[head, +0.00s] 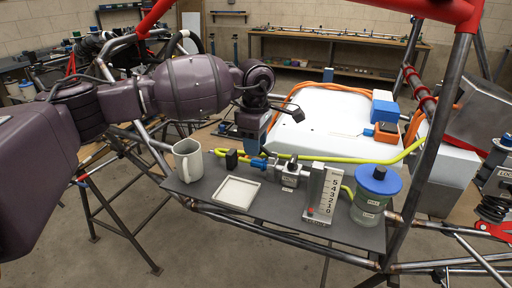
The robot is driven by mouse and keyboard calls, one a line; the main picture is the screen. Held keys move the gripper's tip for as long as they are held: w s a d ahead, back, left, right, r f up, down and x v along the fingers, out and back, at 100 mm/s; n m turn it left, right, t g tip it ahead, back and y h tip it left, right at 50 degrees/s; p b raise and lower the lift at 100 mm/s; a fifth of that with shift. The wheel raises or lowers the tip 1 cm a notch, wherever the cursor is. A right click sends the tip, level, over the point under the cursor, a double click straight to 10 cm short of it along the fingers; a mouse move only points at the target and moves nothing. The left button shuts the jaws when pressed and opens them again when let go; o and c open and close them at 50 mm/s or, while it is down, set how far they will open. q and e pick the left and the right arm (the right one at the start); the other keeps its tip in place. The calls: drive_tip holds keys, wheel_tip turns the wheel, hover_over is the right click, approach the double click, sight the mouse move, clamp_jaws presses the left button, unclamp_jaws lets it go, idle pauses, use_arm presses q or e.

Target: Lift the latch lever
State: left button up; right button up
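My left arm comes in from the left, and its gripper (250,138) points down above the back edge of a dark grey shelf (270,222). Its fingers are small and partly hidden by the wrist, so I cannot tell whether they are open or shut. A metal valve block (290,172) with a small upright top piece stands on the shelf, right of and below the gripper. An orange and dark connector unit (387,132) sits on the white box (325,125) behind. I cannot tell for certain which part is the latch lever. My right gripper is not in view.
On the shelf are a white mug (187,160), a square white tray (237,193), a numbered gauge block (323,193) and a blue-lidded jar (374,196). A yellow hose (340,160) runs behind them. Steel chassis tubes (432,135) rise at the right.

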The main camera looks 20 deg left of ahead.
use_arm(q)
drive_tip(key=shift+f, duration=0.65)
drive_tip(key=shift+c, duration=0.3)
clamp_jaws()
